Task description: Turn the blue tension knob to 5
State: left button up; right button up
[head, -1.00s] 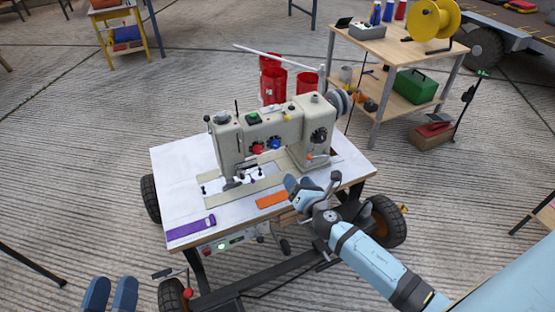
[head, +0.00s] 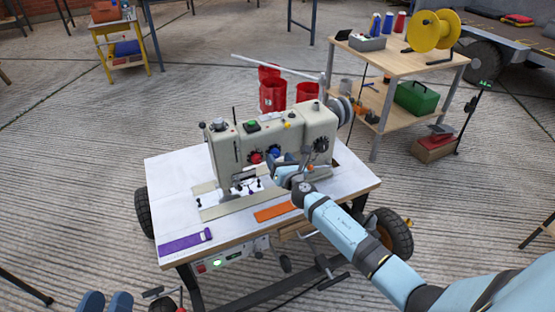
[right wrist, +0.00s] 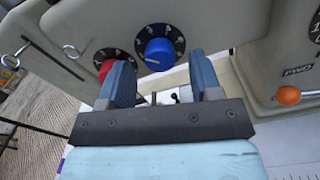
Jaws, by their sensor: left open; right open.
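The blue tension knob (right wrist: 160,53) is on the front of the beige sewing machine (head: 305,128), with a dark numbered dial around it. In the head view the knob (head: 273,152) shows just above my right gripper. My right gripper (right wrist: 160,70) is open and empty, its two blue fingers on either side of the knob's lower part in the picture; I cannot tell whether they touch it. The dial numbers are too small to read. My left gripper (head: 106,302) is open and empty at the bottom left, away from the machine.
A red knob (right wrist: 104,68) sits just left of the blue one, close to my right gripper's left finger. An orange knob (right wrist: 288,95) is to the right. A purple strap (head: 185,242) and an orange strip (head: 274,211) lie on the white table (head: 168,178).

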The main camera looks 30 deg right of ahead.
jog(key=shift+w, duration=0.85)
jog(key=shift+c, duration=0.4)
jog(key=c, duration=0.9)
jog(key=shift+o, duration=0.2)
